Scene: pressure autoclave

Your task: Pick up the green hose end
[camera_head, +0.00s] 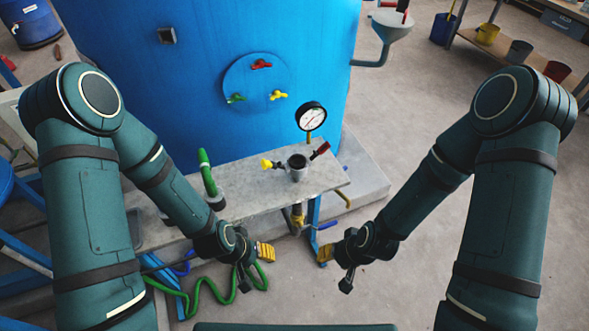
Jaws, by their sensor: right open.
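The green hose end (207,172) stands nearly upright in a dark holder (216,200) at the left of the grey bench. Green hose (205,300) lies in loops on the floor below the bench, partly behind my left arm. My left gripper (256,268) hangs in front of the bench, below and right of the hose end, apart from it. Its fingers look spread, with nothing seen between them. My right gripper (336,267) is open and empty over the floor, right of the left one.
A large blue tank (210,60) with red, green and yellow valves stands behind the bench (255,172). A pressure gauge (312,116) and metal fitting (297,168) rise from the bench's right part. Open floor lies to the right.

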